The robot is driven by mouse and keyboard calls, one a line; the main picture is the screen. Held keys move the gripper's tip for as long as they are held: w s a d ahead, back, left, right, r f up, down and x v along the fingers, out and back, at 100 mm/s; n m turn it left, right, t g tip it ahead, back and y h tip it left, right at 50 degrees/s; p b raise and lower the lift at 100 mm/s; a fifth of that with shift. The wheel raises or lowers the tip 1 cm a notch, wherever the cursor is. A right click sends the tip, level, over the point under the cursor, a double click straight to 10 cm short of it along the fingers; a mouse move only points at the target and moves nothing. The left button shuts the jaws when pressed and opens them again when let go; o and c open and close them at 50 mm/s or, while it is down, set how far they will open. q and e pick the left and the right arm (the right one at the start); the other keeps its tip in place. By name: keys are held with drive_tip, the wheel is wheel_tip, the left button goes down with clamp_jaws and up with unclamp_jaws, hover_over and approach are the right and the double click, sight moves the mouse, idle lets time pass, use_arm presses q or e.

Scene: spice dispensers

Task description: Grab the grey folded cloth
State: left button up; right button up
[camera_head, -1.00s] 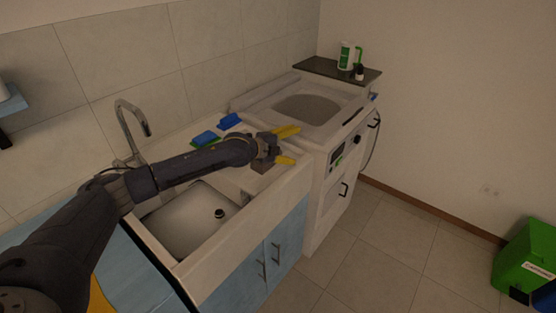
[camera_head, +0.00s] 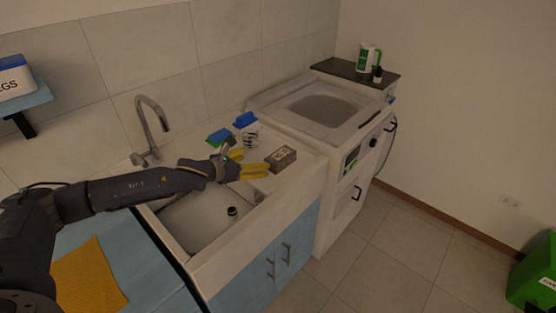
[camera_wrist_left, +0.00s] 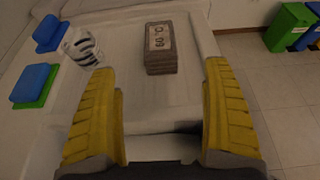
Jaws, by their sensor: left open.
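The grey folded cloth (camera_head: 282,158) lies as a small block with a pale label on the counter, right of the sink. It also shows in the left wrist view (camera_wrist_left: 160,48), upper middle, ahead of the fingers. My left gripper (camera_head: 256,163) has yellow fingers and is open and empty, just left of the cloth. In the left wrist view the fingers (camera_wrist_left: 163,112) are wide apart, with the cloth beyond their tips and between their lines. My right gripper is not in view.
Blue and green sponges (camera_head: 220,136) and a black-and-white striped item (camera_head: 250,136) stand behind the gripper. The sink (camera_head: 200,215) is to the left. A yellow cloth (camera_head: 88,278) lies on the blue surface.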

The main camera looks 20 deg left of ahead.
sight(281, 154)
use_arm(q)
drive_tip(key=x, duration=1.5)
drive_tip(key=shift+w+d+r, duration=0.15)
drive_tip(key=shift+w, duration=0.15)
drive_tip(key=c, duration=1.3)
drive_tip(key=shift+r, duration=0.1)
